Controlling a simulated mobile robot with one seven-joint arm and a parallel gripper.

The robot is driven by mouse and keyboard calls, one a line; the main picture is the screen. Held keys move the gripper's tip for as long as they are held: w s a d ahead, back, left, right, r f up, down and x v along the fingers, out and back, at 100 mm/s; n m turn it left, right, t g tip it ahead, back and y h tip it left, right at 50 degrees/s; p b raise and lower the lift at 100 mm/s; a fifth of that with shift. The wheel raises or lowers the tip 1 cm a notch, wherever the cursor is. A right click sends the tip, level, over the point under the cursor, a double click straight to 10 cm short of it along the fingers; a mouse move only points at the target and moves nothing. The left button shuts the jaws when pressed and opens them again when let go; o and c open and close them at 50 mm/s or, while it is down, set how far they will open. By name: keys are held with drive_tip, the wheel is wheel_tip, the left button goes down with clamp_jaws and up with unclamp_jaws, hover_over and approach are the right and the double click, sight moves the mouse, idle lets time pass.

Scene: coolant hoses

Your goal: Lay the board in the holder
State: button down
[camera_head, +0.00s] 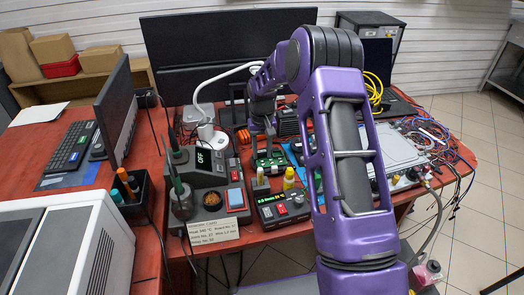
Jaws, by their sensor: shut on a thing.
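My purple arm reaches over the bench, and my gripper (269,132) points down near the middle of the bench. The gripper is small in this view and its fingertips are hard to make out. It is shut on the board. The green board (270,154) shows just below the fingers. A dark holder (269,164) is at the same spot, low on the bench. I cannot tell whether the board touches the holder or hangs just above it.
A soldering station (205,168) with an iron stands left of the holder. A monitor (117,112) stands at left. Tangled cables (435,140) and a grey case (395,147) crowd the right. Free room is small.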

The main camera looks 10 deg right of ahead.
drive_tip(key=shift+f, duration=0.25)
idle(0.3)
idle(0.4)
unclamp_jaws()
drive_tip(key=shift+d, duration=0.1)
drive_tip(key=shift+d, duration=0.15)
idle(0.4)
drive_tip(key=shift+r, duration=0.1)
drive_tip(key=shift+r+p, duration=0.95)
drive_tip(key=shift+r, duration=0.55)
drive_tip(key=shift+a+r+p, duration=0.2)
drive_tip(key=shift+r+p, duration=0.45)
drive_tip(key=shift+r, duration=0.5)
